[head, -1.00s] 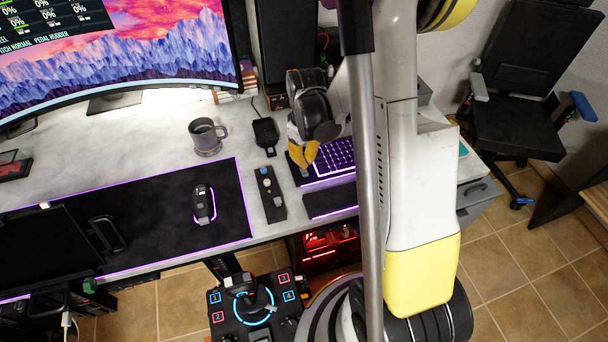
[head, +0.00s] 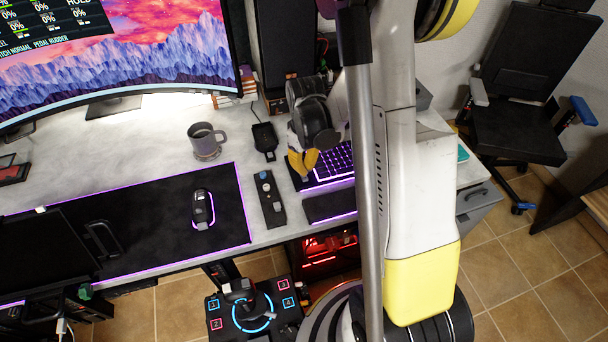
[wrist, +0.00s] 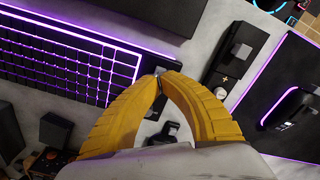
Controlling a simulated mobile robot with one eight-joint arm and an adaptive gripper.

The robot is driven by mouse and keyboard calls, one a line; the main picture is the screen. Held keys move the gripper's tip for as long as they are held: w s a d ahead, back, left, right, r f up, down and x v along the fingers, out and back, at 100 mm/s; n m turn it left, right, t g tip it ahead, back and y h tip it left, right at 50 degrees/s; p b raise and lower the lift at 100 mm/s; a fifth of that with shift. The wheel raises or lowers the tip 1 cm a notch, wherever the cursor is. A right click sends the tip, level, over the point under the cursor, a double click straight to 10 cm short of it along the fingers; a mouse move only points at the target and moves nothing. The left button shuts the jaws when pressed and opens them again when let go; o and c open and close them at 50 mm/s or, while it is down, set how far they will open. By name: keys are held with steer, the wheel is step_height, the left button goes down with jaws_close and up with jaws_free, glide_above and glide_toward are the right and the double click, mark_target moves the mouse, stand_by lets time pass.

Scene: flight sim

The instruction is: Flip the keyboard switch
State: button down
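The keyboard (head: 333,163) is black with purple lighting and lies on the desk right of centre in the head view. It fills the upper left of the wrist view (wrist: 70,60). My gripper (head: 304,172) is at the keyboard's left end in the head view. In the wrist view its yellow fingers (wrist: 160,76) curve inward and their tips meet beside the keyboard's edge. A small silvery piece shows at the tips; it may be the switch, but the fingers mostly hide it. I cannot tell whether they grip it.
A black panel with knobs (head: 270,198), a dark device (head: 265,138), a grey mug (head: 206,141) and a mouse (head: 202,208) on a black mat (head: 130,225) stand left of my gripper. A dark wrist rest (head: 330,205) lies in front of the keyboard.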

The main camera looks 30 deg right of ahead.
mark_target(305, 178)
steer(key=shift+f+b, duration=1.75)
steer(key=shift+f, duration=0.15)
stand_by(1.2)
steer(key=shift+r+p, duration=2.5)
steer(key=shift+r, duration=1)
steer(key=shift+a+r, duration=0.15)
steer(key=shift+r, duration=0.15)
steer(key=s+a+r+m+t, duration=0.1)
steer(key=s+a+r+t, duration=0.1)
steer(key=r, duration=0.4)
steer(key=s+a+r+m+t, duration=0.1)
steer(key=s+a+r+t, duration=0.1)
steer(key=s+a+r, duration=0.3)
steer(key=s+a+r+t, duration=0.3)
steer(key=a+r, duration=0.3)
steer(key=r, duration=0.2)
steer(key=shift+s+r+m, duration=0.15)
steer(key=shift+s+m, duration=0.25)
steer(key=shift+s, duration=0.05)
steer(key=shift+w, duration=0.1)
